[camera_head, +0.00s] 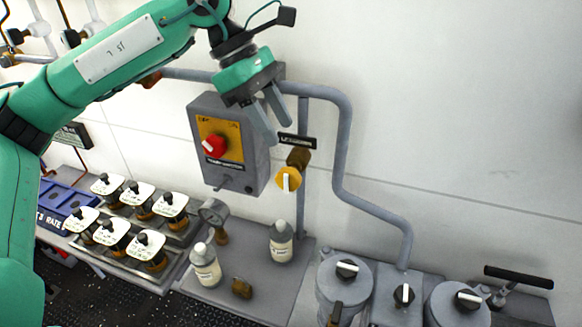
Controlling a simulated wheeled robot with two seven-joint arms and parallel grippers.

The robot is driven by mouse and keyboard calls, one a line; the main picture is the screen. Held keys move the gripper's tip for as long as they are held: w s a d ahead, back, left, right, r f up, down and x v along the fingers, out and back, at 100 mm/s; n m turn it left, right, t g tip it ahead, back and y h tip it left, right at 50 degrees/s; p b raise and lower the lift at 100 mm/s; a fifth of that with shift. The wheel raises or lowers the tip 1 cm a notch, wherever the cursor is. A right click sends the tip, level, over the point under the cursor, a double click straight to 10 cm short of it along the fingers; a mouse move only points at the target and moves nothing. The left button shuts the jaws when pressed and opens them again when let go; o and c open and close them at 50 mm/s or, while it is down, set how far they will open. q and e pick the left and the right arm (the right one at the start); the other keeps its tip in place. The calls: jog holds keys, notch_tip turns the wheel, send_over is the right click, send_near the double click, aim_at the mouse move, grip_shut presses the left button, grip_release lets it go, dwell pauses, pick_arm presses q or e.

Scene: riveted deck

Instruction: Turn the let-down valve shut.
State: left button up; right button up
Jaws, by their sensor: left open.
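A yellow round knob (288,179) with a white pointer bar sits on a brass valve body (298,157) on a thin grey vertical pipe. A black label plate (297,141) is above it, its text too small to read; I take this as the let-down valve. The white bar stands roughly upright. My left gripper (279,132) comes down from the top left, open and empty, its fingers above the knob and apart from it, close to the label plate. My right gripper is not in view.
A grey box (230,172) with a red knob (214,146) on a yellow plate is left of the valve. Two white bottles (281,242) (205,265) and a gauge (214,212) stand below. Grey canisters (343,290) with black knobs are lower right. The wall right of the bent pipe (345,130) is clear.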

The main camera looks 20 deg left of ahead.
aim_at(286, 170)
pick_arm(q)
jog(key=shift+y, duration=0.7)
jog(key=p+x, duration=0.1)
jog(key=x, duration=0.2)
jog(key=a+p+x, duration=0.1)
jog(key=x, duration=0.3)
jog(key=w+a+f+p+x, duration=0.1)
jog(key=p+x, duration=0.1)
jog(key=x, duration=0.1)
jog(key=shift+f, duration=0.2)
jog(key=shift+d+f, duration=0.2)
jog(key=shift+f, duration=0.3)
jog(key=c, duration=1)
